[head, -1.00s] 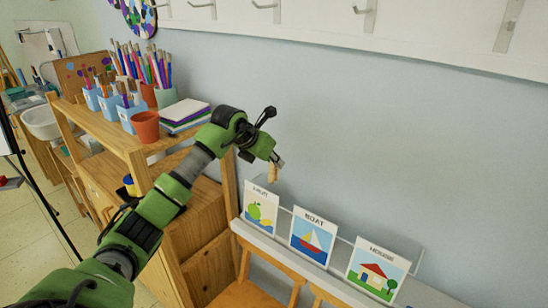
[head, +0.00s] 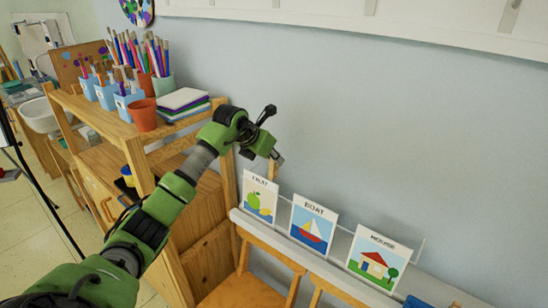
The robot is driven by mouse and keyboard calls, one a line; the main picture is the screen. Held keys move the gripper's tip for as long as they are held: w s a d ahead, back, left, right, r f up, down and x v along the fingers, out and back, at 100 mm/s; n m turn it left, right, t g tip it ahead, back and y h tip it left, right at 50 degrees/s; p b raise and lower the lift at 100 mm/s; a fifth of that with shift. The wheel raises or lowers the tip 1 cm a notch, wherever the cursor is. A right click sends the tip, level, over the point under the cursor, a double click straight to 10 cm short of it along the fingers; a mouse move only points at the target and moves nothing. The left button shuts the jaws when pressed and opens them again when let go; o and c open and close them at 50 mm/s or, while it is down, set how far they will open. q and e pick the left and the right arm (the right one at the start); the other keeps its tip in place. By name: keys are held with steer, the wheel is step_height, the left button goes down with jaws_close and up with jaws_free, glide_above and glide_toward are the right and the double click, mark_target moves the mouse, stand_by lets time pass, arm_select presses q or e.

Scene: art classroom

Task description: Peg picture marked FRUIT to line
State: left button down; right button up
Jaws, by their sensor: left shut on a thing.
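My left gripper (head: 276,157) is shut on a small wooden peg (head: 272,169), which hangs just above or at the top right edge of the picture marked FRUIT (head: 260,198). I cannot tell whether the peg touches the card. The FRUIT card shows a green apple and a yellow fruit and stands upright at the left end of a pale ledge (head: 340,268). The cards marked BOAT (head: 312,230) and HOUSE (head: 373,264) stand to its right. No line is visible. My right gripper is out of view.
A wooden shelf unit (head: 115,124) at left holds blue brush pots, a terracotta pot (head: 143,114) and a stack of books (head: 183,104). Wooden chairs (head: 245,289) stand below the ledge. The wall above the cards is clear.

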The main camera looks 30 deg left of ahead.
mark_target(271, 173)
arm_select(q)
steer(key=shift+f+b, duration=0.4)
steer(key=shift+f, duration=0.4)
steer(key=shift+s+f+b, duration=0.2)
steer(key=shift+f+b, duration=0.5)
steer(key=shift+f, duration=0.3)
steer(key=shift+s+f+b, duration=0.1)
steer(key=shift+f+b, duration=0.55)
steer(key=shift+f, duration=0.55)
steer(key=c, duration=2)
jaws_free()
